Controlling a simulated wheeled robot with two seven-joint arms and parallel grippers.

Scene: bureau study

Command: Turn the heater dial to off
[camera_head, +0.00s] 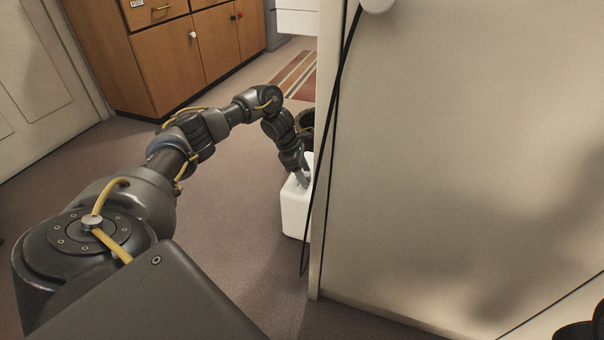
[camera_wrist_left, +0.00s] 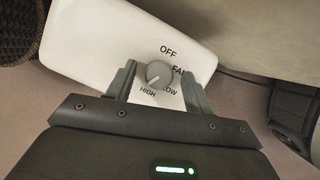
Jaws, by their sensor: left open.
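The heater (camera_head: 297,212) is a white box on the floor beside the pale panel, partly hidden by it in the head view. In the left wrist view the heater's white top (camera_wrist_left: 110,30) carries a round grey dial (camera_wrist_left: 159,74) with the labels OFF, FAN, LOW and HIGH around it. The dial's light mark points toward HIGH. My left gripper (camera_wrist_left: 161,80) is open, with one finger on each side of the dial; I cannot tell whether they touch it. In the head view my left gripper (camera_head: 304,178) reaches down at the heater's top. My right gripper does not show.
A tall pale panel (camera_head: 450,150) stands close to the right of the heater, with a black cable (camera_head: 331,130) hanging along its edge. A dark basket (camera_head: 307,120) is behind the heater. Wooden cabinets (camera_head: 165,60) stand at the back left. The carpet (camera_head: 225,200) left of the heater is clear.

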